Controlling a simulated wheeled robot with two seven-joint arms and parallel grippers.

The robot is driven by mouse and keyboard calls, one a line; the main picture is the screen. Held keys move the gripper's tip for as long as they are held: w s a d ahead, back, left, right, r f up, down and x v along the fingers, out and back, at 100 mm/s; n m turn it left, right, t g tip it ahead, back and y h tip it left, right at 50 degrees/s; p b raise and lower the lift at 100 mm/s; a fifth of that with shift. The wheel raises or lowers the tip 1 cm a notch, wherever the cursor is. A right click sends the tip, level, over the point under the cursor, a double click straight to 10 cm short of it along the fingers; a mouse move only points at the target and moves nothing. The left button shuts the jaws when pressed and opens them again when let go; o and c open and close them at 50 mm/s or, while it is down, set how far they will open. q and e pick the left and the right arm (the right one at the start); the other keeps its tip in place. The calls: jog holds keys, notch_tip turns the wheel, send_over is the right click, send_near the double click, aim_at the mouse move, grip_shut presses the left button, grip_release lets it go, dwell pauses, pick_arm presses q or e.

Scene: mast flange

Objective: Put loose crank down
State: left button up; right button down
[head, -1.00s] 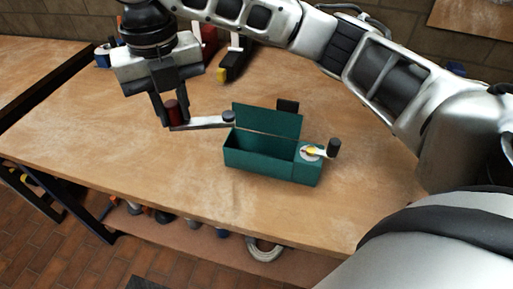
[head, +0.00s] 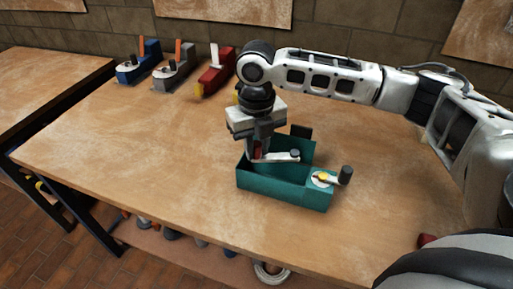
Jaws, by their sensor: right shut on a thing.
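The loose crank (head: 276,157), a pale metal bar with a dark hub at its right end and a dark red grip at its left, is in my right gripper (head: 252,155). The gripper points down and is shut on the grip end. The crank is over the open compartment of the teal box (head: 280,191), in front of its raised lid; whether it touches the box cannot be told. Another crank (head: 334,180), with a black knob, sits on a round white plate at the box's right end. My left gripper is not in view.
The box stands on a wooden bench (head: 130,145). Blue (head: 135,66), grey (head: 175,68) and red (head: 215,72) devices stand along the back edge. The bench left of the box is clear. A small red thing (head: 428,240) is partly hidden at the lower right.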

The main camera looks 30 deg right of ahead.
jog(key=shift+f, duration=0.6)
jog(key=shift+f, duration=0.15)
jog(key=shift+f, duration=0.4)
jog(key=c, duration=1.3)
grip_release()
jog(key=shift+o, duration=0.2)
jog(key=shift+r, duration=0.2)
notch_tip(320, 180, up, 13)
jog(key=shift+f, duration=0.1)
